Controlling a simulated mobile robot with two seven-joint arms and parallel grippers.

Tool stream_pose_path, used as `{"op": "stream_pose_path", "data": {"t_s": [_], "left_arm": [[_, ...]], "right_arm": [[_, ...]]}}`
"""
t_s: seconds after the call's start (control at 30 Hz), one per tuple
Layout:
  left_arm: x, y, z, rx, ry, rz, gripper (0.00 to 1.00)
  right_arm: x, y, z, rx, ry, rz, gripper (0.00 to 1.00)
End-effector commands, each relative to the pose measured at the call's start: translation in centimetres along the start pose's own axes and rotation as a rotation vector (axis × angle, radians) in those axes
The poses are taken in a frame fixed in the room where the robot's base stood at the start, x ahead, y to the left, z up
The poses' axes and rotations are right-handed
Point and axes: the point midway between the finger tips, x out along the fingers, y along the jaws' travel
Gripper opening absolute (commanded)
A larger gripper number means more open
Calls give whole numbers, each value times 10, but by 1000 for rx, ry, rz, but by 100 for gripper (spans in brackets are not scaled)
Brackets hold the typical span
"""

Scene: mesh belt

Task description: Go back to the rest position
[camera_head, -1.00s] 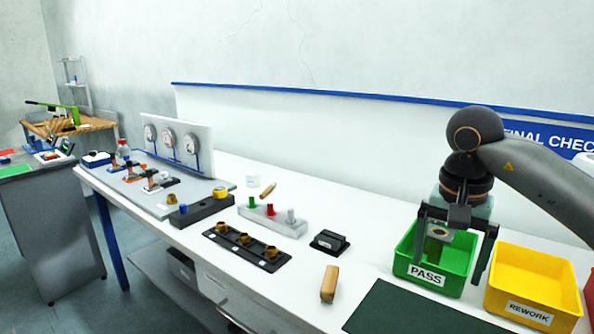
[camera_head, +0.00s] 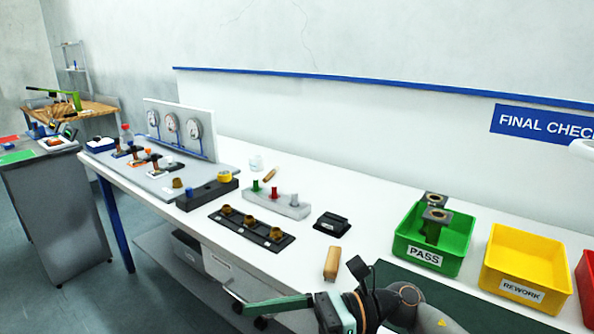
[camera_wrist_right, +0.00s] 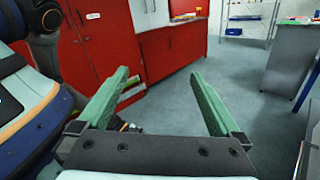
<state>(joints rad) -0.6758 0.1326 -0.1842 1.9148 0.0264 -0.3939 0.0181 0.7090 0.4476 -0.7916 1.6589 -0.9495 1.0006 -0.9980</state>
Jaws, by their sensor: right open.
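My right gripper (camera_head: 283,304) is low at the front of the bench in the head view, out past its near edge and pointing left. In the right wrist view its two green fingers (camera_wrist_right: 160,82) are spread wide with nothing between them, above the grey floor. The green PASS bin (camera_head: 440,258) holds two dark grey parts with round holes; the front part (camera_head: 436,217) stands upright and sticks out above the rim. My left gripper is not in view.
The yellow REWORK bin (camera_head: 525,265) looks empty; part of a red bin (camera_head: 586,285) is beside it. A wooden block (camera_head: 331,263) and a black fixture with brass fittings (camera_head: 252,230) lie on the white bench. Red cabinets (camera_wrist_right: 105,40) stand beyond my gripper in the wrist view.

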Motion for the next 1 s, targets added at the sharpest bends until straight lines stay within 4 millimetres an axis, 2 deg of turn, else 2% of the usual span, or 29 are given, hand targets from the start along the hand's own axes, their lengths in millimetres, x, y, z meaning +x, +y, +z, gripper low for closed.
{"op": "stream_pose_path", "data": {"t_s": [0.07,0.2,0.27,0.37,0.47,0.57,0.6,0.67,0.7,0.8,0.87,0.9,1.0], "left_arm": [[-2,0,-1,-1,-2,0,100],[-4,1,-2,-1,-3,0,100],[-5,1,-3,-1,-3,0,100],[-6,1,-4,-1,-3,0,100],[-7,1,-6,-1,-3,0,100],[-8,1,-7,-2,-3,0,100],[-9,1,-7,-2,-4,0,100],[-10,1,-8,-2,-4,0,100],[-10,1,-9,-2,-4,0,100],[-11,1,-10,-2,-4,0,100],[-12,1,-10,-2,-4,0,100],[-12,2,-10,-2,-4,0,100],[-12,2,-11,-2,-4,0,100]], "right_arm": [[1,-4,6,211,-193,-44,100],[-17,-23,7,589,-515,-126,100],[-30,-34,0,759,-652,-161,100],[-58,-51,-25,1044,-880,-216,100],[-89,-63,-65,1330,-1111,-274,100],[-120,-65,-120,1612,-1350,-333,100],[-132,-62,-145,1721,-1447,-358,100],[-148,-52,-185,1881,-1599,-395,100],[-157,-42,-213,1984,-1702,-421,100],[-174,-11,-275,2199,-1945,-479,100],[-180,9,-306,2298,-2073,-510,100],[-183,23,-324,-2224,2031,500,100],[-186,50,-354,-2071,1945,476,100]]}}
